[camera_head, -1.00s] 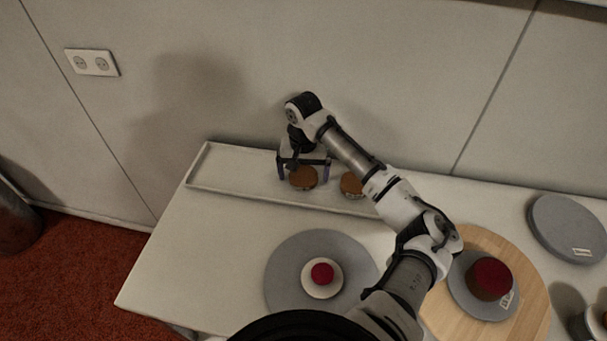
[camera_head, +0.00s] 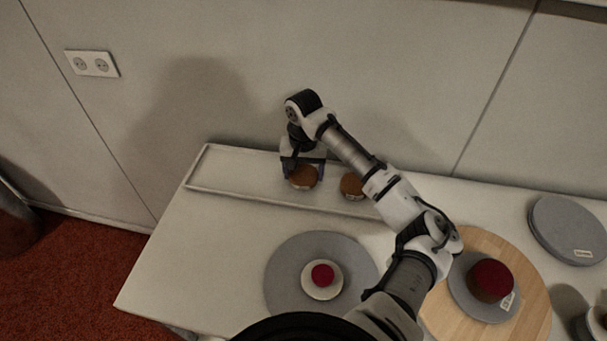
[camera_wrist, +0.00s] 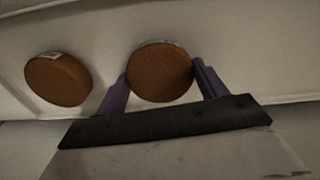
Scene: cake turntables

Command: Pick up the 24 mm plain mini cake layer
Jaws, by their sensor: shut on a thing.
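A round brown cake layer (camera_head: 304,176) with a pale label on its side is at the white tray (camera_head: 225,190). My gripper (camera_head: 304,174) is shut on this layer, with one finger at each side. In the wrist view the layer (camera_wrist: 160,73) sits between the two purple fingers of my gripper (camera_wrist: 161,80). A second brown layer (camera_head: 351,186) stands just to the right in the tray, and it also shows at the left of the wrist view (camera_wrist: 58,80). I cannot read either label, so the thickness marks are not clear.
A grey turntable (camera_head: 285,270) in front holds a small white board (camera_head: 322,292) with a red-topped cake (camera_head: 322,275). At right a wooden turntable (camera_head: 530,320) bears a grey board with a larger red-topped cake (camera_head: 490,280). Grey discs (camera_head: 567,228) lie at the far right. The tray's left part is clear.

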